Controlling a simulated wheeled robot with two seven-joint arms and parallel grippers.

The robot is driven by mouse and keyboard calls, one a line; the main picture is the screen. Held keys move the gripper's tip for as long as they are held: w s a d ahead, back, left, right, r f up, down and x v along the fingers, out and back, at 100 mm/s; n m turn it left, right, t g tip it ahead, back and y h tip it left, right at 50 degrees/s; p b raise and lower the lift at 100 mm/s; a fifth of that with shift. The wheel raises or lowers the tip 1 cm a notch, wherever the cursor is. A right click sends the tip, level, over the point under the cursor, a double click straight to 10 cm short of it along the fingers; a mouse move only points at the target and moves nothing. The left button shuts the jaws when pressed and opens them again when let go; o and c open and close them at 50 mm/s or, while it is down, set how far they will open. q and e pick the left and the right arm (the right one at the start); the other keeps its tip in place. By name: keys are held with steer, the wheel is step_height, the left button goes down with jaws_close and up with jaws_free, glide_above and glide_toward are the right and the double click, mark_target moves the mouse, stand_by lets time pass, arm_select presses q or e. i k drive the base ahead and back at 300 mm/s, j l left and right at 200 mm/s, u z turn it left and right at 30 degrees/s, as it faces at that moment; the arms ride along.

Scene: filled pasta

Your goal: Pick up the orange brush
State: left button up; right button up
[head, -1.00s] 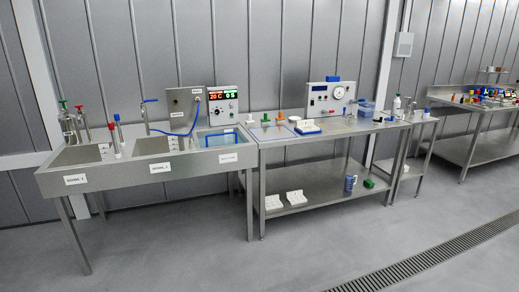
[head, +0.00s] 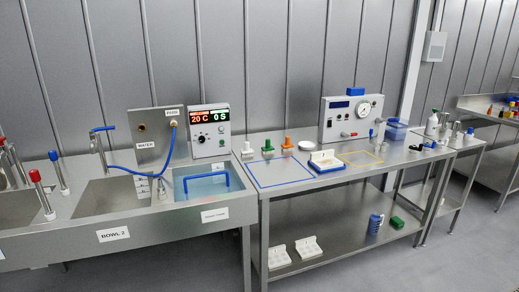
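An orange-handled item, which looks like the orange brush (head: 287,144), stands upright near the back of the steel table (head: 320,195). A similar green-handled item (head: 267,149) and a white one (head: 247,149) stand to its left in a row. All are small at this distance, so their lower parts are hard to make out. Neither of my grippers shows in the head view.
A blue-outlined square (head: 282,172) lies in front of the row. A white block on a blue base (head: 325,162) sits to the right. A gauge box (head: 350,118) stands behind. A sink unit (head: 150,222) adjoins on the left. Floor in front is clear.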

mark_target(288, 145)
steer(key=i+u, duration=0.1)
steer(key=i, duration=0.85)
steer(key=i+l+u, duration=0.1)
steer(key=i, duration=0.8)
steer(key=i+l+u, duration=0.25)
steer(key=i+j, duration=0.05)
